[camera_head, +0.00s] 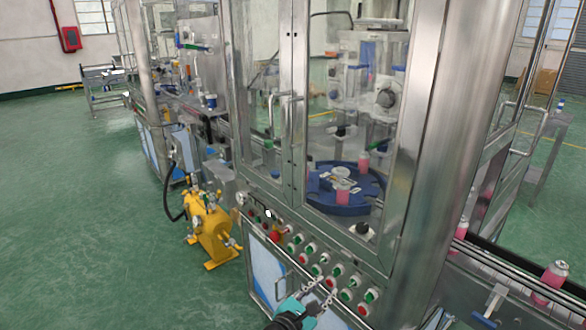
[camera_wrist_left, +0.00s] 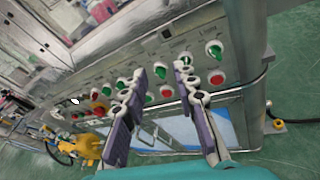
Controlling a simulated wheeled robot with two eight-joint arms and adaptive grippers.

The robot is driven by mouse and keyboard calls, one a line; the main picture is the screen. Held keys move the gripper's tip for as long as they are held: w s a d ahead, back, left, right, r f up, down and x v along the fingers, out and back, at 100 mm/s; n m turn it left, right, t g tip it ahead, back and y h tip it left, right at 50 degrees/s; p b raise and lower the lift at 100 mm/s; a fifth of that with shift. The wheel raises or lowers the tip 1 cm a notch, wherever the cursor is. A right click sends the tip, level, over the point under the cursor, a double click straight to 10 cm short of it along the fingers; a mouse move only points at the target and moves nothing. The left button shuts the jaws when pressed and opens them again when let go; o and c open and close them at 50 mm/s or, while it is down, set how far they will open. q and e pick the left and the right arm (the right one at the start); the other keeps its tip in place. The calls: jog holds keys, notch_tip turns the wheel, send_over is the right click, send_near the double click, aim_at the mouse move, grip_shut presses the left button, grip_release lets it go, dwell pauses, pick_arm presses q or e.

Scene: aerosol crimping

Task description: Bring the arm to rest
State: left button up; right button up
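My left gripper (camera_head: 318,293) reaches up from the bottom of the head view, in front of the machine's control panel (camera_head: 262,206). In the left wrist view its two fingers (camera_wrist_left: 170,75) stand apart with nothing between them. The panel's green and red buttons and knobs (camera_wrist_left: 213,49) show behind and beyond the fingertips. I cannot tell whether a fingertip touches the panel. My right gripper is in neither view.
The steel machine cabinet (camera_head: 437,120) with glass doors holds a blue turntable (camera_head: 350,208) with pink cans. A yellow pump unit (camera_head: 210,230) stands on the floor at left. A conveyor with pink cans (camera_head: 552,280) runs at right. Green floor (camera_head: 70,220) at left is open.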

pick_arm(q)
jog(key=w+a+r+n+t+y, duration=0.2)
jog(key=a+r+n+t+y, duration=0.15)
jog(key=a+r+n, duration=0.55)
jog(key=s+a+r+n+y, duration=0.2)
jog(key=a+n+y, duration=0.5)
jog(key=a+n, duration=1)
jog(key=s+a+f+n+g+y, duration=0.1)
jog(key=s+a+f+n+g, duration=0.15)
jog(key=s+f+n, duration=0.35)
jog(key=s+a+f+n+g+y, duration=0.1)
jog(key=s+a+f+n+g, duration=0.15)
jog(key=n, duration=0.65)
jog(key=s+d+f+n+g+h, duration=0.3)
jog(key=s+n, duration=0.3)
jog(key=s, duration=0.3)
jog(key=shift+s+d+f+g, duration=0.35)
jog(key=shift+d+f, duration=0.25)
jog(key=shift+f, duration=0.25)
